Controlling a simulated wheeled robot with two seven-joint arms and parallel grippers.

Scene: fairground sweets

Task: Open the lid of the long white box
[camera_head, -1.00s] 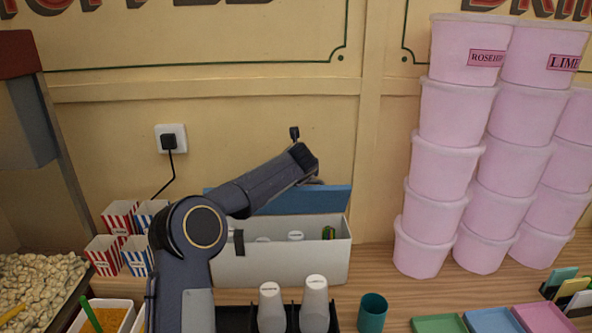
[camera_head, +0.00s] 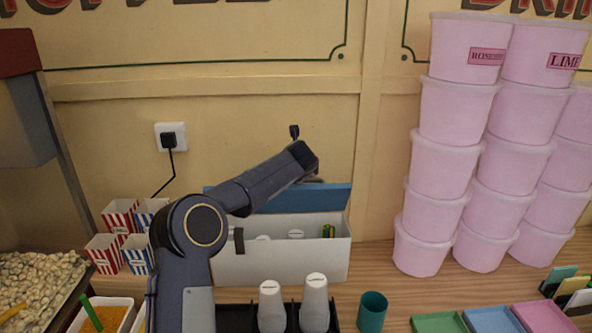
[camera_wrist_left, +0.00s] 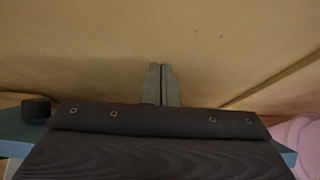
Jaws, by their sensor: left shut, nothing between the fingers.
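The long white box (camera_head: 285,264) stands on the wooden counter against the wall in the head view. Its blue lid (camera_head: 322,198) is raised at the back, and the box's inside shows. White-topped items (camera_head: 296,234) and a green and yellow item (camera_head: 328,231) are in it. My left arm crosses in front of the box's left part and the lid. My left gripper (camera_wrist_left: 162,85) is shut and empty in the left wrist view, its fingers toward the wall. Blue surfaces show at that view's lower corners. My right gripper is not in view.
Stacked pink tubs (camera_head: 432,165) stand to the right of the box. Striped cartons (camera_head: 120,220) stand to the left. A plug (camera_head: 170,140) is on the wall.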

